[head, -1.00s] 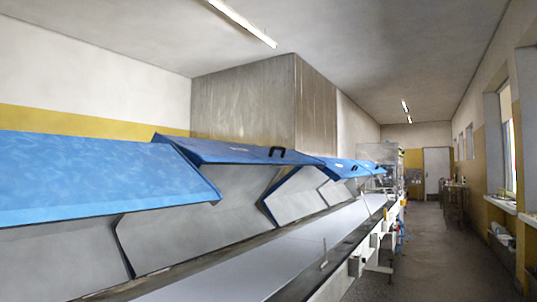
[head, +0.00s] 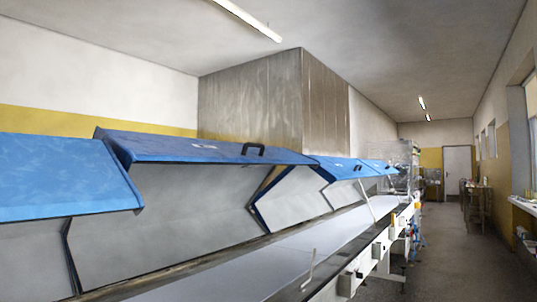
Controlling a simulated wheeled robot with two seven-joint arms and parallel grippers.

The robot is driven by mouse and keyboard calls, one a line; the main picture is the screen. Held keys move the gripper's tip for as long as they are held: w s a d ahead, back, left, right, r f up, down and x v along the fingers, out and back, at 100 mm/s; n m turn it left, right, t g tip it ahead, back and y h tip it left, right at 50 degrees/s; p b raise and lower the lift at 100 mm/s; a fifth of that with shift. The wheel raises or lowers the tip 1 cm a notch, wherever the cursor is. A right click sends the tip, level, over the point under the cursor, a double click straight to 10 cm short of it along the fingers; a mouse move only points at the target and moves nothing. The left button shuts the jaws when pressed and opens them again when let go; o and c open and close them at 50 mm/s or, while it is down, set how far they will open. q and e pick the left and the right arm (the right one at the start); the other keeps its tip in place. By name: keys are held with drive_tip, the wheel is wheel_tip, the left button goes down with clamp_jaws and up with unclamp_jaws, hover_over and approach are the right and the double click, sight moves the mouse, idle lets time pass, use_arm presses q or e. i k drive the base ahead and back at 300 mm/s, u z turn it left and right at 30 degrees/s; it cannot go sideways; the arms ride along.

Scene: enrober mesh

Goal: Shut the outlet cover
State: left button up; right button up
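A row of blue covers with pale inner sides runs along the left of a long conveyor line in the head view. The nearest blue cover (head: 65,175) is cut off by the left edge. The second blue cover (head: 190,149) stands raised and has a dark handle (head: 253,149) on its front edge. Further blue covers (head: 335,166) stand raised beyond it. I cannot tell which one is the outlet cover. Neither gripper shows in the view.
The pale conveyor bed (head: 270,260) runs from the near left to the far middle, with white brackets (head: 360,267) along its right side. The aisle floor (head: 455,250) on the right is clear. A window sill (head: 524,204) juts from the right wall.

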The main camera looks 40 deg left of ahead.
sight(197, 195)
drive_tip(key=z, duration=0.1)
drive_tip(key=i, duration=0.55)
drive_tip(key=u, duration=1.85)
drive_tip(key=i, duration=0.5)
drive_tip(key=z, duration=0.05)
drive_tip(key=k, duration=0.5)
drive_tip(key=u, duration=3.05)
drive_tip(key=k, duration=1.2)
drive_tip(key=z, duration=1.75)
drive_tip(key=i, duration=0.1)
drive_tip(key=u, duration=0.1)
